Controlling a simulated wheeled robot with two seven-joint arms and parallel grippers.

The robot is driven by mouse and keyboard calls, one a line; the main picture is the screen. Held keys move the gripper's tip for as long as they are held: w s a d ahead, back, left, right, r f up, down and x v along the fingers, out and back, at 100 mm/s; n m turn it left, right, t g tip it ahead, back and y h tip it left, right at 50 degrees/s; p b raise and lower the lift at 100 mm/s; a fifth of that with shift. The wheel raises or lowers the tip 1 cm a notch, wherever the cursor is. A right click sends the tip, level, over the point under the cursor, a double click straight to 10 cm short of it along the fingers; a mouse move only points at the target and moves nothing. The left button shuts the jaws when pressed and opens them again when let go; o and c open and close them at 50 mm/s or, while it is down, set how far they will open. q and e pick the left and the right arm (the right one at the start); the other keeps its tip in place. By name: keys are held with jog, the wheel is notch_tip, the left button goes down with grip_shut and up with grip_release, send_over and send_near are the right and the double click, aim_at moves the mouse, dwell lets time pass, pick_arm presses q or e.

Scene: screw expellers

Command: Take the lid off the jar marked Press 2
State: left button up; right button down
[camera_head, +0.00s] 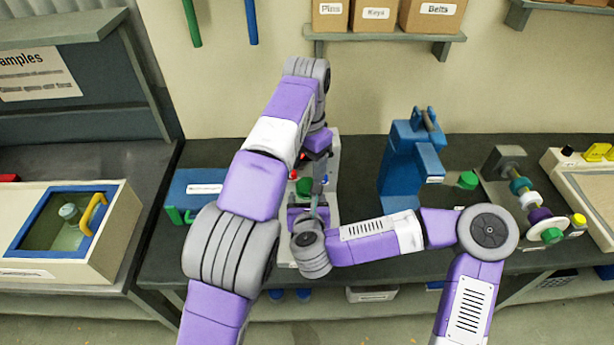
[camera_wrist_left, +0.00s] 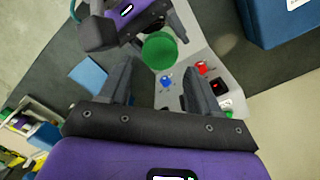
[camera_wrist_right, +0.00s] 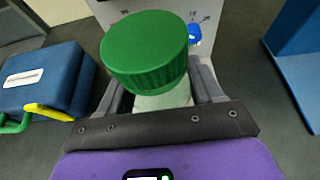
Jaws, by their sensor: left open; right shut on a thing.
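A jar with a ribbed green lid (camera_wrist_right: 145,50) stands out in the right wrist view. Its pale body (camera_wrist_right: 162,98) sits between the fingers of my right gripper (camera_wrist_right: 160,90), which is shut on it below the lid. The lid also shows in the left wrist view (camera_wrist_left: 159,51) and small in the head view (camera_head: 304,187). My left gripper (camera_wrist_left: 158,72) is open and empty, with its fingers pointing toward the lid and apart from it. In the head view my left gripper (camera_head: 316,165) hangs just above the lid. I see no readable Press 2 marking on the jar.
A pale panel with red and blue knobs (camera_wrist_left: 167,79) lies close by the jar. A blue box with a green handle (camera_head: 198,190) is at the left, a blue press (camera_head: 408,165) at the right. A shaft with coloured rings (camera_head: 527,195) stands further right.

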aim_at(307, 185)
pick_arm(q)
jog(key=shift+f, duration=2.55)
jog(key=shift+c, duration=0.2)
jog(key=c, duration=0.9)
jog(key=shift+o, duration=0.2)
jog(key=n, duration=0.6)
jog(key=shift+r, duration=0.25)
jog(key=shift+r, duration=0.9)
